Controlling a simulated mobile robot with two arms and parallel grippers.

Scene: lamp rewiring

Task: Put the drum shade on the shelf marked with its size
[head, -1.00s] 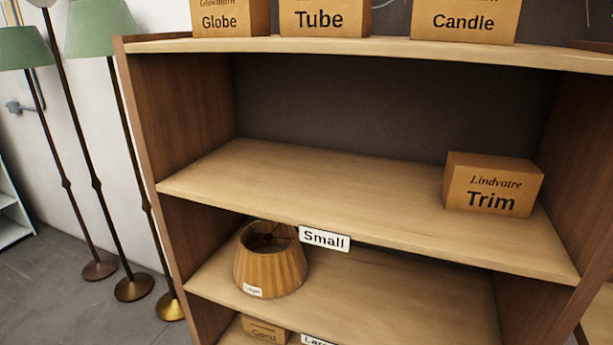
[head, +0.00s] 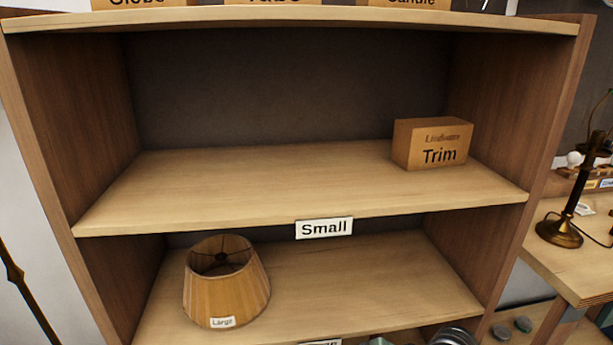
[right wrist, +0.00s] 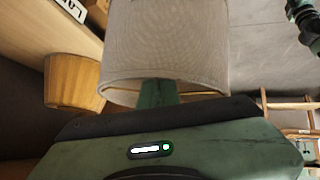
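The drum shade (right wrist: 165,40) is grey-beige fabric and fills the upper middle of the right wrist view. My right gripper (right wrist: 157,92) is at its rim, with a green finger overlapping the wall, and appears shut on it. Any size tag on this shade is not visible. In the head view, the shelf board with the "Small" label (head: 324,228) has bare wood (head: 260,185) on its left and middle. The board below (head: 370,275) holds a pleated tan shade (head: 228,290) tagged "Large". A label under that board is cut off. My left gripper is out of view.
A "Trim" box (head: 433,144) stands at the right of the Small shelf. Side panels (head: 70,120) and the board above bound the opening. A table with a dark lamp base (head: 560,232) is at right. The pleated shade also shows in the right wrist view (right wrist: 74,82).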

